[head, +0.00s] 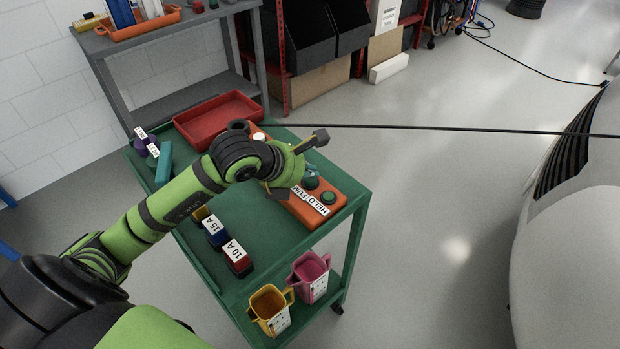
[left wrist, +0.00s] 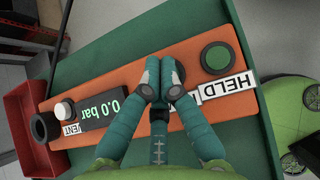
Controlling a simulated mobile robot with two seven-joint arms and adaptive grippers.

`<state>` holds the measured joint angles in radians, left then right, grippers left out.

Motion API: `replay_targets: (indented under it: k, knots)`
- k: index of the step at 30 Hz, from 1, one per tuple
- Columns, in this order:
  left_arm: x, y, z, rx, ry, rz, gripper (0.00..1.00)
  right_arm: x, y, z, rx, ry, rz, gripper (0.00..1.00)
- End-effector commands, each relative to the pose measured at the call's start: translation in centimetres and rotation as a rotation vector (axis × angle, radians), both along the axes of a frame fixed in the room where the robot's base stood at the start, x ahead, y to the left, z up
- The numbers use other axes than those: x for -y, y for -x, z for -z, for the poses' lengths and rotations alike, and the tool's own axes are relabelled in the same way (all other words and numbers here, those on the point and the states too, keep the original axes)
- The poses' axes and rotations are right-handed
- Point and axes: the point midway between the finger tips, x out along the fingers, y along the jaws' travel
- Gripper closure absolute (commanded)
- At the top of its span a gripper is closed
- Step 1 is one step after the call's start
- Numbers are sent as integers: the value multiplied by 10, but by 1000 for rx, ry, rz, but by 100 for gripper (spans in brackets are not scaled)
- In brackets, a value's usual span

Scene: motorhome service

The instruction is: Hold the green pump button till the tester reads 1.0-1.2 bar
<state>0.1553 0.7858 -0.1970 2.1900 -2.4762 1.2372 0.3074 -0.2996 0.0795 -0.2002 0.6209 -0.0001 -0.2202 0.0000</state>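The orange tester (head: 341,186) lies on the green cart, and its orange case also shows in the left wrist view (left wrist: 128,72). Its display (left wrist: 102,108) reads 0.0 bar. The green pump button (head: 328,197) is round with a dark collar, near the case's end by a label reading HELD; it shows uncovered in the left wrist view (left wrist: 215,57). My left gripper (left wrist: 160,84) has its teal fingers together, with nothing seen between them. The fingertips are over the case, between display and button, apart from the button in the picture. Their height is unclear. My right gripper is out of view.
A white vent button (left wrist: 62,109) and a black ring (left wrist: 45,127) are at the tester's other end. A red tray (head: 218,119), labelled fuse blocks (head: 237,258) and teal block (head: 164,162) share the cart top (head: 275,240). Yellow and pink mugs stand below. A dark hose crosses behind.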

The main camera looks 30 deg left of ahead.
Motion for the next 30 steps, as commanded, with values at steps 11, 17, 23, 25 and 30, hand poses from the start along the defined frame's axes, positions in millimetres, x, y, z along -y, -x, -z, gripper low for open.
replay_targets:
  k: [11, 17, 23, 25, 30]
  knots:
    - [0, 0, 1, 0, 0, 0, 100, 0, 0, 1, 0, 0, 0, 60]
    - [0, 0, 3, 0, 0, 0, 100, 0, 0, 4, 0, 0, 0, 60]
    - [0, 0, 5, 0, 0, 0, 100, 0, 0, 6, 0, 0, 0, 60]
    - [0, 0, 6, 0, 0, 0, 100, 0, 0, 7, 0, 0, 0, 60]
    - [0, 0, 8, 0, 0, 0, 100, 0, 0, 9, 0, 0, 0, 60]
